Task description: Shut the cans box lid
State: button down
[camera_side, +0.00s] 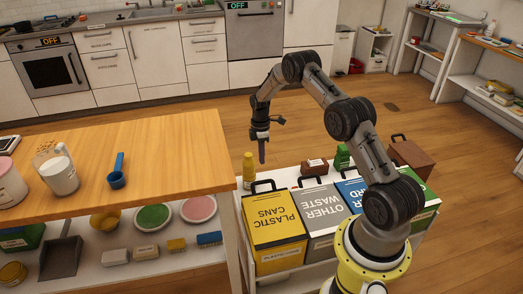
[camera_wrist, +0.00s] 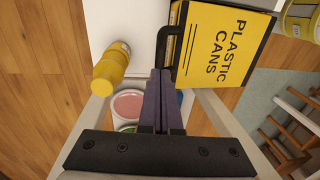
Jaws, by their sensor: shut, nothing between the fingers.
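The cans box (camera_side: 283,258) is yellow and stands at the left end of a row of bins on a white shelf. Its yellow lid (camera_side: 274,216) reads "PLASTIC CANS" and has a black handle at the far edge. The lid looks down over the box, but I cannot tell whether it is fully flush. The lid also shows at the upper right in the wrist view (camera_wrist: 222,45), with its black handle (camera_wrist: 161,45) beside my fingertips. My gripper (camera_side: 262,160) is shut and empty, pointing down above the far side of the box. I cannot tell whether it touches the handle.
A yellow bottle (camera_side: 249,168) stands behind the cans box. A grey "OTHER WASTE" bin (camera_side: 321,219) and a blue bin (camera_side: 351,192) stand to its right. A wooden table (camera_side: 170,165) with a blue scoop (camera_side: 117,174) is at left.

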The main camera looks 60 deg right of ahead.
jog(key=f, duration=0.8)
jog(key=shift+s+a+f, duration=0.1)
jog(key=shift+s+a, duration=0.25)
jog(key=shift+w+d+f, duration=0.1)
jog(key=shift+f, duration=0.4)
jog(key=shift+w+d+f, duration=0.1)
jog(key=shift+f, duration=0.35)
jog(key=shift+r, duration=0.1)
